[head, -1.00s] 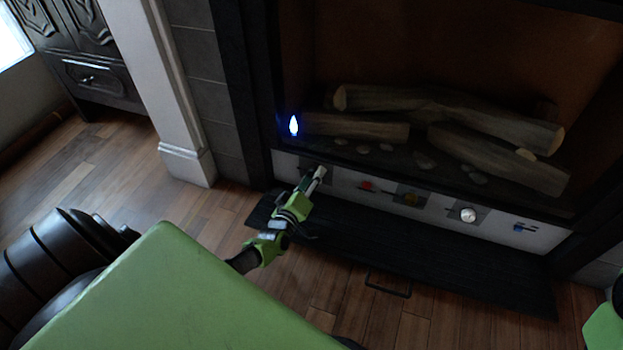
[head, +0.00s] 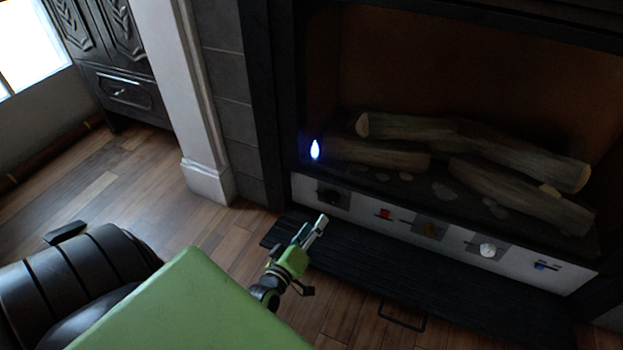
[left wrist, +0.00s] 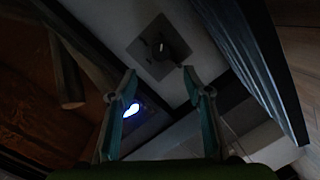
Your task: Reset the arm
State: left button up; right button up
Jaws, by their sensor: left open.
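My left gripper (head: 314,230) is open and empty in front of the fireplace's white control panel (head: 359,208), at its left end, above the dark hearth slab. In the left wrist view its two fingers (left wrist: 158,90) stand apart with nothing between them. A dark knob on a grey square plate (left wrist: 160,48) lies beyond the fingertips; it also shows at the panel's left end in the head view (head: 332,196). The gripper is clear of it. A small blue flame (head: 315,149) glows above the panel. My right gripper is not in view.
Logs (head: 460,140) lie inside the fireplace. The panel also has a red control (head: 385,214), a white round knob (head: 487,250) and a blue control (head: 542,265). A dark hearth slab (head: 400,265) juts out below. A dark cabinet (head: 120,75) stands at back left beyond a white pillar (head: 190,100).

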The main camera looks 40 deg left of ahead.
pick_arm(q)
jog(key=shift+s+r, duration=0.1)
jog(key=shift+s, duration=0.2)
jog(key=shift+d, duration=0.1)
